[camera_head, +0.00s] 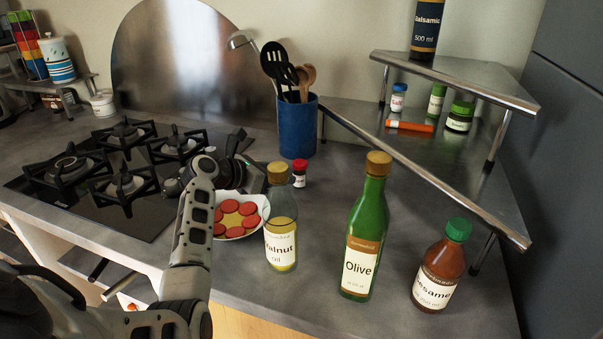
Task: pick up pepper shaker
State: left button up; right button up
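No label I can read says pepper, so I cannot tell for sure which jar is the pepper shaker. A small jar with a red lid (299,173) stands upright on the counter behind the walnut oil bottle (281,235). On the corner shelf are small jars with a blue lid (398,97), a green lid (436,101) and a dark green lid (459,117), beside an orange one lying on its side (409,126). My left arm reaches in over the counter. Its dark gripper (238,160) is left of the red-lidded jar, apart from it; its fingers are unclear. My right gripper is out of view.
An olive oil bottle (365,230) and a sesame bottle (440,268) stand at the front right. A plate of red slices (234,232) lies left of the walnut oil. A blue utensil crock (298,128) stands behind. The gas hob (60,202) is at left.

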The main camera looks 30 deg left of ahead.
aim_at(305, 174)
pick_arm(q)
jog(key=x, duration=0.9)
jog(key=shift+w+d+f+b, duration=0.2)
jog(key=shift+d+f+b, duration=0.05)
jog(key=shift+b, duration=0.1)
jog(key=c, duration=1.1)
